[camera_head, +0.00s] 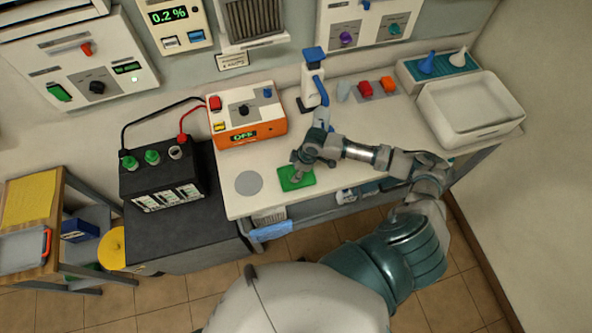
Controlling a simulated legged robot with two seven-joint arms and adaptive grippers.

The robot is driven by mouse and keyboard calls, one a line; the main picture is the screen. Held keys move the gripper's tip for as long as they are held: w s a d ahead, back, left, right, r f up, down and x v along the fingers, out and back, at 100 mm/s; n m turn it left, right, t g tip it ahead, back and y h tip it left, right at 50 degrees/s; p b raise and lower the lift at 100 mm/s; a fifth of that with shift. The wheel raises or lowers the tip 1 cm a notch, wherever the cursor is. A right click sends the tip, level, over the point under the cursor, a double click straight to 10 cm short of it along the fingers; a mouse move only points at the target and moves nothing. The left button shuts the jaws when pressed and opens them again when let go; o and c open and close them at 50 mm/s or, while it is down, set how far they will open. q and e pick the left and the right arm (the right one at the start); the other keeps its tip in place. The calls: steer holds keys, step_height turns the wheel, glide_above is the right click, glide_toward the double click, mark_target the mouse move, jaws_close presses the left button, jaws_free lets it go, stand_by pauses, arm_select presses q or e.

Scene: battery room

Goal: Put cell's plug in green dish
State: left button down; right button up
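The black battery (160,178) stands on a dark cabinet at the left. Two green plugs, one at the left (129,162) and one in the middle (152,157), sit on its top. The third cell opening (176,152) at the right shows a pale ring with no green plug on it. The green dish (297,182) lies flat on the white bench near its front edge. My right gripper (299,172) points down over the dish, covering part of it. Its fingertips are too small to tell open from shut, and no plug shows in them. My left gripper is out of view.
An orange and white charger (246,118) stands behind the dish, with red and black leads running to the battery. A grey disc (249,183) lies left of the dish. A blue-topped bottle (314,85) and white basin (470,108) stand farther right.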

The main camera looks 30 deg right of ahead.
steer(key=v, duration=1.2)
steer(key=shift+a+r, duration=0.1)
steer(key=shift+a, duration=0.05)
